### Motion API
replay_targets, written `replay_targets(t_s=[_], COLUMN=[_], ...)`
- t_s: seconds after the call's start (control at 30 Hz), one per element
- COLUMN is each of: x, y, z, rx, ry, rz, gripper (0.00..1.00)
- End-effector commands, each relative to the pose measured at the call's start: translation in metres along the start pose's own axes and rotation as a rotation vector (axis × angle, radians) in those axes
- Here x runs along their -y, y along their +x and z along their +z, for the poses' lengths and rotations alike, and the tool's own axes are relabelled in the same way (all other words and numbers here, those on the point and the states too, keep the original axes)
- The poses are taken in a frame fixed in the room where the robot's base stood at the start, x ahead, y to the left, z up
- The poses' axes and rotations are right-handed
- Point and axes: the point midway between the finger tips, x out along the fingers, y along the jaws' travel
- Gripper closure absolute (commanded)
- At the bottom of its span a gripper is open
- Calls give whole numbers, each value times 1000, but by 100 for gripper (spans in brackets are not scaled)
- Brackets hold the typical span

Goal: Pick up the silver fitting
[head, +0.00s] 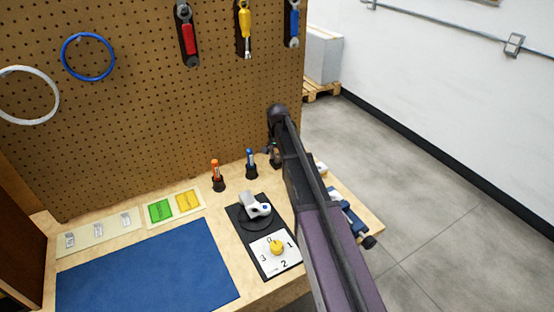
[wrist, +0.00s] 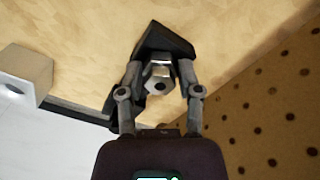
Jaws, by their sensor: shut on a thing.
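The silver fitting (wrist: 160,73), a hex-shaped metal piece with a dark hole, sits between the fingers of my gripper (wrist: 161,84) in the wrist view. Both fingers are closed on it from the sides. A black block-like piece (wrist: 165,42) is right behind the fitting; I cannot tell whether they touch. In the head view my arm reaches over the right end of the bench towards the pegboard. It hides the fitting and most of the gripper there.
An orange tool (head: 215,168) and a blue tool (head: 250,158) stand in black holders left of my arm. A black base (head: 240,234) carries a grey-white device (head: 255,205) and a yellow knob (head: 277,247). The pegboard (head: 170,110) rises behind. The blue mat (head: 150,270) is clear.

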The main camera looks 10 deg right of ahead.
Motion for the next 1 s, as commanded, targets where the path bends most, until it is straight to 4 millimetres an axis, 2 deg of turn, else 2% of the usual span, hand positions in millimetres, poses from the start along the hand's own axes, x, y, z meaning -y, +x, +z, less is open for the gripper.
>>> replay_targets(t_s=[0.47, 0.87, 1.0], x=[0, 0, -22], y=[-7, -39, -39], z=[0, 0, 26], rx=[0, 0, 0], ry=[0, 1, 1], rz=[0, 0, 0], gripper=[100, 100, 100])
